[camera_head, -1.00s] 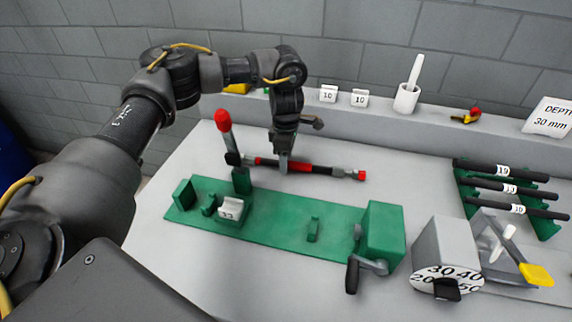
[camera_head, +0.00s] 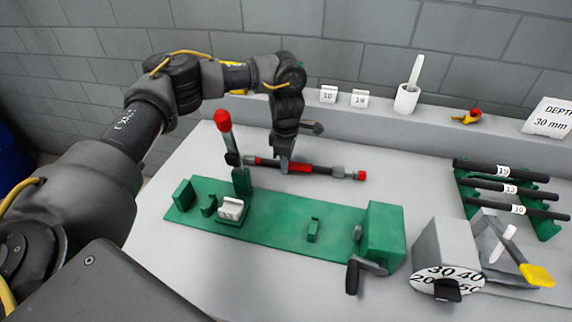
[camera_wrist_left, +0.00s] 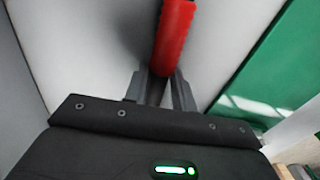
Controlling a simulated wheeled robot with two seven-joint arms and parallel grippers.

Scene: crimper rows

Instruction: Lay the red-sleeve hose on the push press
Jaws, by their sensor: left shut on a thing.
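The red-sleeve hose (camera_head: 300,168) is a dark bar with red sections, a grey fitting and a red tip at its right end. My left gripper (camera_head: 284,167) is shut on it near its middle, behind the push press. In the left wrist view the red sleeve (camera_wrist_left: 173,40) runs up from between the fingers (camera_wrist_left: 160,88). The push press is the long green base (camera_head: 275,230) with a red-knobbed lever (camera_head: 223,122), a white block (camera_head: 231,208), a small green rest (camera_head: 313,230) and a green crank housing (camera_head: 385,235). My right gripper is not in view.
A rack with several black numbered hoses (camera_head: 510,188) stands at the right. A grey dial unit (camera_head: 445,255) and a yellow-handled device (camera_head: 535,275) stand in front of it. A white cup (camera_head: 406,98) and number tags (camera_head: 328,94) are on the back ledge.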

